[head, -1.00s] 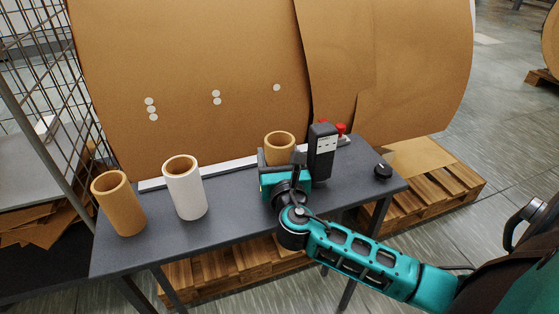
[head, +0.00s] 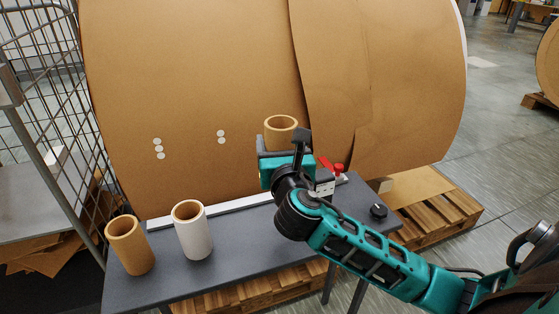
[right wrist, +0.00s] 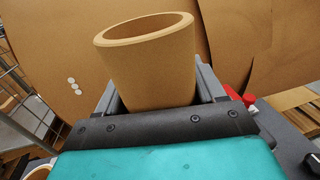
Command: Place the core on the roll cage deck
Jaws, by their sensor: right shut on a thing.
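A brown cardboard core (head: 281,131) is held upright by my right gripper (head: 280,148), raised above the grey table (head: 235,255). In the right wrist view the core (right wrist: 150,65) sits between the two grey fingers, and my right gripper (right wrist: 160,95) is shut on it. Another brown core (head: 130,246) and a white core (head: 193,231) stand upright on the table's left part. The roll cage (head: 45,130) is at the left, with wire mesh sides and a grey shelf-like deck (head: 28,206). My left gripper is not in view.
Large brown paper rolls (head: 200,80) stand close behind the table. A white strip (head: 225,205) runs along the table's back edge. Red-topped items (head: 335,167) and a black knob (head: 378,211) are at the right. Brown sheets (head: 40,256) lie below the deck.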

